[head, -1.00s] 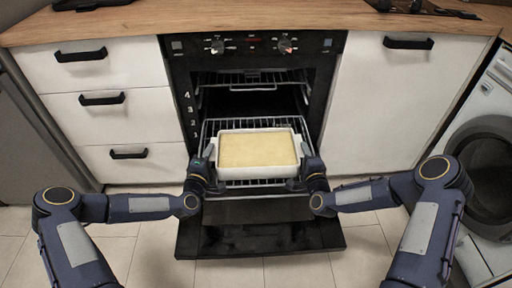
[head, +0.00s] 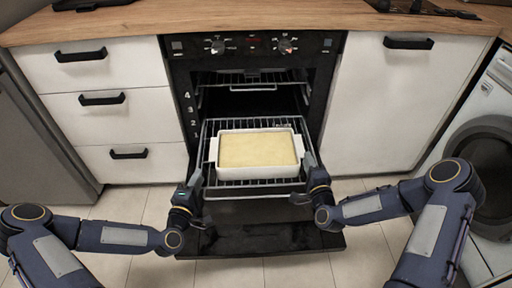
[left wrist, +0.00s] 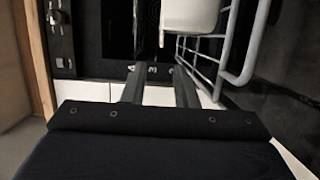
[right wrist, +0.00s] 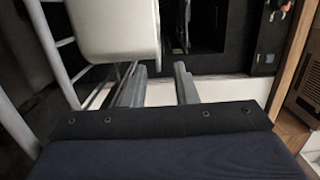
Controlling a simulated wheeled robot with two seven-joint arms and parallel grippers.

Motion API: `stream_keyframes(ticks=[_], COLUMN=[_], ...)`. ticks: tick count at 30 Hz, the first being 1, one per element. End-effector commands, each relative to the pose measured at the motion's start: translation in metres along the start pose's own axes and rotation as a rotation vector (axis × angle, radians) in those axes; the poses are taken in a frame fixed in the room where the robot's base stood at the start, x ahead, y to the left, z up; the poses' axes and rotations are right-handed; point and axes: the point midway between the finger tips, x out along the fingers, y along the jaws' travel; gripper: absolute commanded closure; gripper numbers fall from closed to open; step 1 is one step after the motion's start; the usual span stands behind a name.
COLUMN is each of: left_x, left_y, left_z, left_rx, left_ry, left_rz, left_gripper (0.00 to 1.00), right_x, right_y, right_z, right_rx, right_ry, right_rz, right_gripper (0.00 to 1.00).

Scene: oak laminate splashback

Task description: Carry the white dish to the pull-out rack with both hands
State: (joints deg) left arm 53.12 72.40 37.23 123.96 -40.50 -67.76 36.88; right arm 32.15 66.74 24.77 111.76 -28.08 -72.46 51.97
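The white dish (head: 257,173) is rectangular with a handle at each end and a pale yellow filling. It sits level on the pull-out wire rack (head: 208,185), which extends from the oven over the lowered door. My left gripper (head: 193,180) is open and empty, left of the dish and below its left handle. The dish's white end (left wrist: 190,14) shows beyond its spread fingers (left wrist: 160,84). My right gripper (head: 311,166) is open and empty, just right of the dish. The dish end (right wrist: 115,30) also shows in the right wrist view beside its parted fingers (right wrist: 160,84).
The open oven door (head: 260,240) lies low under the rack. White drawers (head: 110,105) stand left, a white cupboard (head: 385,110) right, and a washing machine (head: 490,150) far right. The wooden worktop (head: 250,15) above is mostly clear.

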Motion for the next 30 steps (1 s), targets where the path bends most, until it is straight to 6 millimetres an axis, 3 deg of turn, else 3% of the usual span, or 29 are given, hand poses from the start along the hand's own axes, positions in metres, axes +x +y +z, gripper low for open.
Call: stream_keyframes(ticks=[6, 12, 30], left_x=[0.0, 0.0, 0.001], left_y=[0.0, 0.0, 0.0], left_z=[0.0, 0.0, 0.0], left_rx=[0.0, 0.0, 0.005], left_ry=[0.0, 0.0, -0.004], left_rz=[0.0, 0.0, -0.002], left_gripper=[0.74, 0.74, 0.74], right_x=[-0.046, -0.07, -0.074], right_y=[0.0, 0.0, -0.001], right_z=[-0.001, 0.0, 0.0], right_rx=[0.001, 0.0, -0.005], right_ry=[0.001, 0.001, -0.002], right_rz=[0.002, 0.001, 0.001], right_gripper=[0.74, 0.74, 0.74])
